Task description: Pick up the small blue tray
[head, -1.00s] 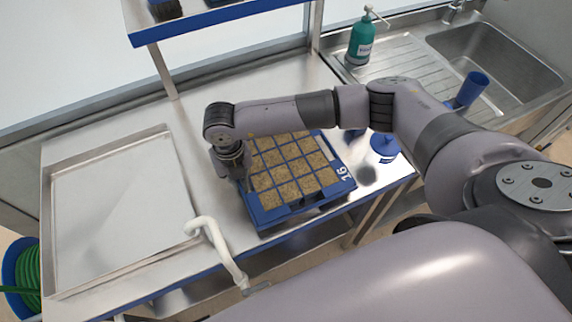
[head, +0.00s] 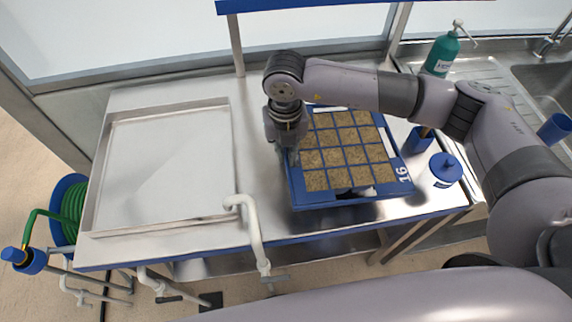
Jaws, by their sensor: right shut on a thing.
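The small blue tray (head: 347,196) is on the right half of the steel table, its cells filled with brown soil and the number 16 on its right side. My right gripper (head: 287,160) is at the tray's left edge, pointing down, shut on that edge. Its fingertips are small and partly hidden by the gripper body. I cannot tell whether the tray touches the tabletop. My left gripper is not in view.
A shallow metal tray (head: 228,170) lies on the left of the table (head: 190,240). A white pipe (head: 252,230) rises at the front edge. A blue cup (head: 419,140) and blue-lidded pot (head: 446,168) stand right of the blue tray. A green bottle (head: 440,55) stands by the sink.

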